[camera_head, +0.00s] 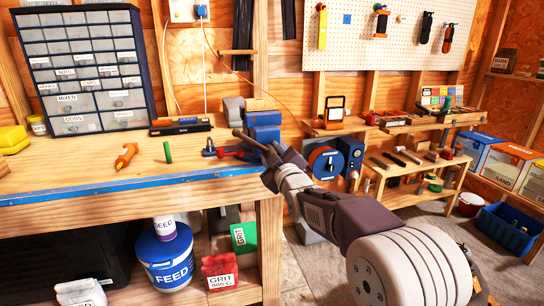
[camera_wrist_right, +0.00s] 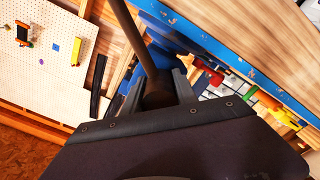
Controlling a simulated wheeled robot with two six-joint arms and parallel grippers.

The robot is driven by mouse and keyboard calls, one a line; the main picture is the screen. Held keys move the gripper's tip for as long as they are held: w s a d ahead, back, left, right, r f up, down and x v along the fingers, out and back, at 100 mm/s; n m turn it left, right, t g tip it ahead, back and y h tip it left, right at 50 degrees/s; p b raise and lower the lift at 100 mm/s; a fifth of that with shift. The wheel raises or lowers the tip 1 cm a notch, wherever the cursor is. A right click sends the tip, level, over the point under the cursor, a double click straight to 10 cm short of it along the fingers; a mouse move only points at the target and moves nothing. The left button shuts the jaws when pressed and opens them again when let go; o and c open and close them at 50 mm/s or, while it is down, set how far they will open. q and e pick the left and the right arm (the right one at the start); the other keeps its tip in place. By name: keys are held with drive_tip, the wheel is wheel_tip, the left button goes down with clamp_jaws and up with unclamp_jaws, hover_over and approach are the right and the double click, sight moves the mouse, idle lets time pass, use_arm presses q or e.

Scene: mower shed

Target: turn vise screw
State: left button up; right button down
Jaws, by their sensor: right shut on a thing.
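The blue vise (camera_head: 264,121) is mounted at the right end of the workbench (camera_head: 110,200), near its front edge. A dark bar (camera_head: 246,138), the vise screw's handle, slants in front of the vise. My right gripper (camera_head: 272,158) is shut on the lower right end of this bar. In the right wrist view the bar (camera_wrist_right: 138,38) runs up from between the fingers (camera_wrist_right: 160,92). The screw itself is mostly hidden behind the bar and my gripper. My left gripper is not in view.
An orange screwdriver (camera_head: 126,156), a green stick (camera_head: 168,152) and a red-handled tool (camera_head: 222,152) lie on the bench. A drawer cabinet (camera_head: 82,70) stands at the back left. A blue round machine (camera_head: 326,162) is just right of my gripper. Buckets and boxes sit under the bench.

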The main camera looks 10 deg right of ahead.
drive_tip(key=m+b, duration=0.1)
drive_tip(key=m, duration=0.4)
drive_tip(key=shift+f+m, duration=0.15)
drive_tip(key=shift+m, duration=0.15)
drive_tip(key=shift+m+b, duration=0.3)
drive_tip(key=shift+m, duration=1.9)
drive_tip(key=c, duration=1.1)
unclamp_jaws()
drive_tip(key=shift+o, duration=0.7)
drive_tip(key=shift+s, duration=0.4)
drive_tip(key=s, duration=0.8)
drive_tip(key=shift+s+d, duration=0.15)
drive_tip(key=shift+s, duration=0.05)
